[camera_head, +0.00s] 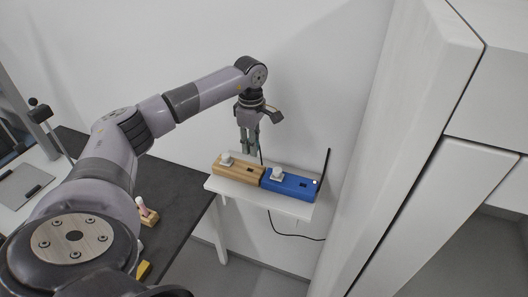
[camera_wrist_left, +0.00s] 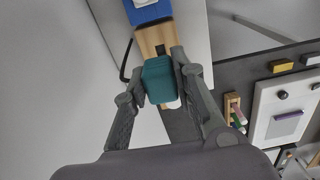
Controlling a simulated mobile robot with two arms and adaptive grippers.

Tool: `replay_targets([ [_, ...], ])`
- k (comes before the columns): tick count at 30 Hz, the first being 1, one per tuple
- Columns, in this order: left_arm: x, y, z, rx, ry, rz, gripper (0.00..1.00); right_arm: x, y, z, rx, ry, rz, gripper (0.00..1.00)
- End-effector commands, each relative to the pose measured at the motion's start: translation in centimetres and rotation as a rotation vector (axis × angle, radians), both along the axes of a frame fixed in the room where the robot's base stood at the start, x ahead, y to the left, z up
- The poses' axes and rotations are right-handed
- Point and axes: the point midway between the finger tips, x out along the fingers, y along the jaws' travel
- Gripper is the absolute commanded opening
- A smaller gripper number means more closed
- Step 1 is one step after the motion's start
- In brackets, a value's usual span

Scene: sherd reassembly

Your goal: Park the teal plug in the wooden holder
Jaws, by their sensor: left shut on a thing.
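My left gripper (camera_head: 249,150) points down above the wooden holder (camera_head: 237,170) on a small white shelf. In the left wrist view, the fingers (camera_wrist_left: 158,85) are shut on the teal plug (camera_wrist_left: 158,78), a rounded block. The wooden holder (camera_wrist_left: 152,37) lies below and beyond the plug, with a dark slot showing just past it. The plug appears apart from the holder. A white plug (camera_head: 226,159) stands at the holder's left end; the dark slot is toward its right. The holder's near part is hidden by the teal plug in the wrist view. My right gripper is not in view.
A blue block (camera_head: 290,185) with a white plug (camera_head: 277,173) adjoins the holder's right end on the shelf (camera_head: 288,206). A black rod rises at the shelf's right end. A wall is behind. The dark table (camera_head: 182,195) bears a small wooden rack (camera_head: 150,219).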

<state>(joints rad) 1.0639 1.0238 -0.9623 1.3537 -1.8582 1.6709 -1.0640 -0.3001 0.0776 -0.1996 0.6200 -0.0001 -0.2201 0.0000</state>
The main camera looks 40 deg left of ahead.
Motion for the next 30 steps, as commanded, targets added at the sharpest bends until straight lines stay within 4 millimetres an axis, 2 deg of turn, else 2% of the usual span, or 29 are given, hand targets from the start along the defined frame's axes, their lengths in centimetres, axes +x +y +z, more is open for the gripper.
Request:
replay_targets([
  [4, 0.1, 0.9, 0.0, -0.002, 0.003, 0.037, 0.0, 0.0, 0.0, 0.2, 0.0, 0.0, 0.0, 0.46],
  [11, 0.1, 0.9, -1.0, -0.001, 0.003, 0.039, 0.0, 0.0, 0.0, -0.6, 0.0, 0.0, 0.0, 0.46],
  [24, 0.1, 0.9, -5.1, -0.001, 0.004, 0.038, 0.0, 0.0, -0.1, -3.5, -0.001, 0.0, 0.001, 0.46],
  [30, 0.1, 0.9, -6.3, -0.001, 0.003, 0.038, 0.0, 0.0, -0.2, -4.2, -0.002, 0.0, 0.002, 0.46],
])
